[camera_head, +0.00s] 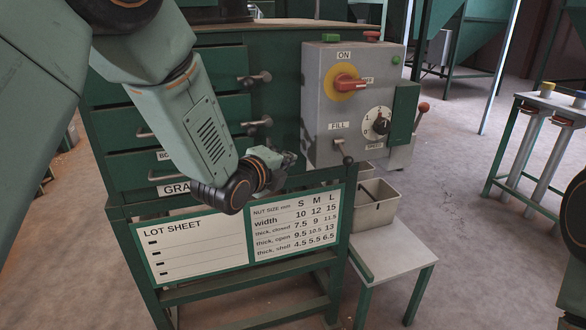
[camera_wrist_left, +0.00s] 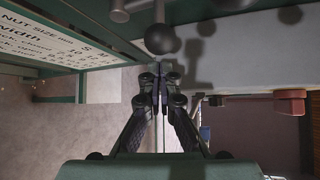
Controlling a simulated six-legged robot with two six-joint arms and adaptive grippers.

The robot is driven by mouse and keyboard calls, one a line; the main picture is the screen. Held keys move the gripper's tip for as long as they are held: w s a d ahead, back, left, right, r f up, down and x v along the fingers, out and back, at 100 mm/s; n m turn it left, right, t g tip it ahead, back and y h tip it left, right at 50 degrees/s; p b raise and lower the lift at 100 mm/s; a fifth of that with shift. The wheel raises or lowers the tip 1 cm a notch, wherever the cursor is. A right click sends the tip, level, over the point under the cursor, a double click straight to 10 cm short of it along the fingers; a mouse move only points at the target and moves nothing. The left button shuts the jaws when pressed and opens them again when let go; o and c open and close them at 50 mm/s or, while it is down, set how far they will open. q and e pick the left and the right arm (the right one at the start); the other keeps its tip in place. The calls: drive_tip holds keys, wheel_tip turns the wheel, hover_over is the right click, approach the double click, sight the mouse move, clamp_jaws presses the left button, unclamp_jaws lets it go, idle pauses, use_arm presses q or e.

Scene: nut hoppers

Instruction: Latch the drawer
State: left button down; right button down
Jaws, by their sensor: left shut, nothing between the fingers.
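The green cabinet (camera_head: 222,50) has several drawers stacked in its front, and my left arm covers part of them. The lowest visible drawer (camera_head: 125,178) has a label that reads "GRA", partly hidden. Metal latch handles (camera_head: 258,77) and (camera_head: 260,122) stick out on the cabinet's right-hand strip. My left gripper (camera_head: 287,159) is beside the lowest drawer's right end, shut and empty. In the left wrist view its fingertips (camera_wrist_left: 159,76) are together, with a dark ball knob (camera_wrist_left: 162,39) just beyond them. I cannot tell whether they touch. My right gripper is not in view.
A grey control box (camera_head: 320,100) with a rotary switch, dial and fill lever (camera_head: 346,158) stands close right of my left gripper. A size chart board (camera_head: 250,235) hangs below. Bins (camera_head: 376,204) sit on a low stand (camera_head: 400,248).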

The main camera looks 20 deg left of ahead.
use_arm(q)
drive_tip(key=shift+a+r, duration=0.25)
drive_tip(key=shift+a, duration=0.35)
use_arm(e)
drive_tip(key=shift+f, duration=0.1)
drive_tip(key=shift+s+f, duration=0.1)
use_arm(q)
drive_tip(key=shift+s+a+n+t+h+b, duration=0.25)
drive_tip(key=shift+n+t+b, duration=0.2)
drive_tip(key=shift+b, duration=0.25)
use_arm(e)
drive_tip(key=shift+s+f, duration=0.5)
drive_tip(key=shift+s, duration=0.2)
